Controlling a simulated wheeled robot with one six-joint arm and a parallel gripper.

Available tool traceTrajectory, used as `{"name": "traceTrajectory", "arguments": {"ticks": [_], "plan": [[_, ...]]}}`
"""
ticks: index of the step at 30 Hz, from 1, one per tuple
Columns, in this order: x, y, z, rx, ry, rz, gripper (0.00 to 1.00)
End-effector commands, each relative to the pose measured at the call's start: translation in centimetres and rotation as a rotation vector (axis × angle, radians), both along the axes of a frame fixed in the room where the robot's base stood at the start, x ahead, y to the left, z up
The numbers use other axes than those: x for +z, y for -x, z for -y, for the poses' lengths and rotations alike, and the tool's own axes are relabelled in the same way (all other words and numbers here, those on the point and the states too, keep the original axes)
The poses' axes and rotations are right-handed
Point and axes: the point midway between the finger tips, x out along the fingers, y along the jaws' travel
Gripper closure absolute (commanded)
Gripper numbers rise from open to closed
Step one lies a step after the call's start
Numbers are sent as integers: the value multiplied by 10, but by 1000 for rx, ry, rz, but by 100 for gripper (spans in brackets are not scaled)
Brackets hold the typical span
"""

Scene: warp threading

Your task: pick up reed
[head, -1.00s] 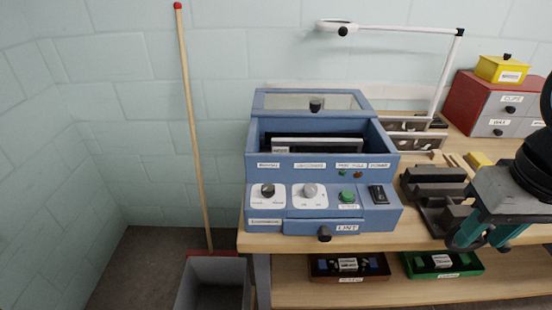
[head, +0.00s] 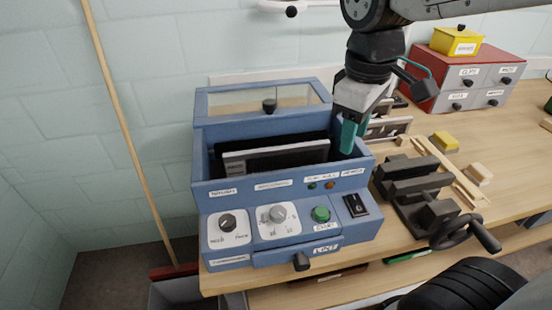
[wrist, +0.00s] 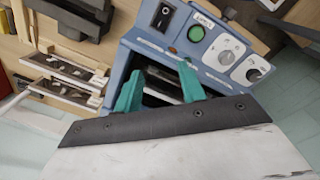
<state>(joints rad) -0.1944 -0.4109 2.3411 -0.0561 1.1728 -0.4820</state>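A flat frame with a pale grey top edge and a dark face, which looks like the reed (head: 275,157), stands in the open bay of the blue machine (head: 232,190). Part of the bay, with a grey bar in it, shows between the fingers in the wrist view. My gripper (head: 348,150) has teal fingers and is over the right end of the bay, to the right of the reed. In the wrist view my gripper (wrist: 160,74) has its fingers spread with nothing held. The lower part of the reed is hidden by the bay's front wall.
A dark vise (head: 415,190) stands right of the machine. Behind it are a tray with pale pieces (head: 388,128), wooden strips (head: 450,170) and a yellow block (head: 444,141). A red cabinet with grey drawers (head: 480,85) is at the back right. A pole (head: 130,130) leans left.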

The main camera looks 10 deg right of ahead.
Motion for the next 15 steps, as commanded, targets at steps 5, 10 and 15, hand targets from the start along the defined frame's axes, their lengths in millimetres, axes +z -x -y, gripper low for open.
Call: {"name": "traceTrajectory", "arguments": {"ticks": [5, 10, 15], "plan": [[-17, -63, -54, 434, 51, -63, 60], [-36, -98, -97, 726, 80, -101, 60], [-47, -112, -117, 857, 93, -115, 60]]}}
